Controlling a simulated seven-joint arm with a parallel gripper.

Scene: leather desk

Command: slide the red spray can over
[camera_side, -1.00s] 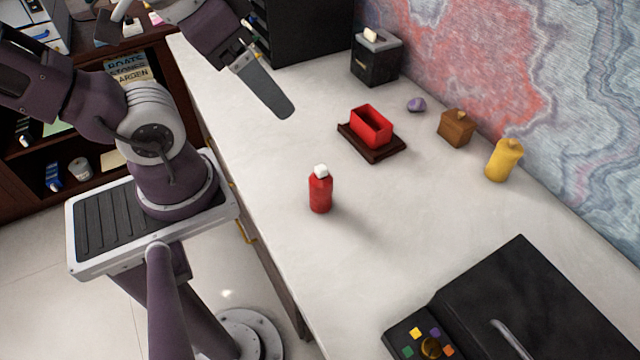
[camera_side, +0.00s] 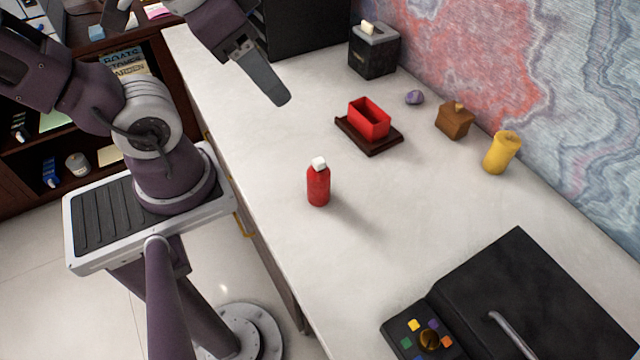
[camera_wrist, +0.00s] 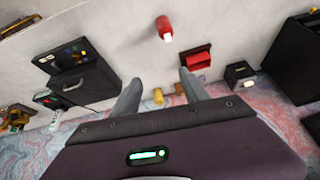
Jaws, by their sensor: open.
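The red spray can (camera_side: 318,187) with a white cap stands upright on the pale desk top, near its front edge, in the side view. It also shows in the wrist view (camera_wrist: 163,24), above the gap between the fingers. My gripper (camera_side: 278,98) is in the air over the desk, up and to the left of the can in the side view, apart from it. In the wrist view its two fingers (camera_wrist: 158,88) are spread with nothing between them.
A red open box (camera_side: 369,121) sits on a dark tray (camera_side: 372,148) behind the can. A black device (camera_side: 520,290) lies at the front right. Desk around the can is clear.

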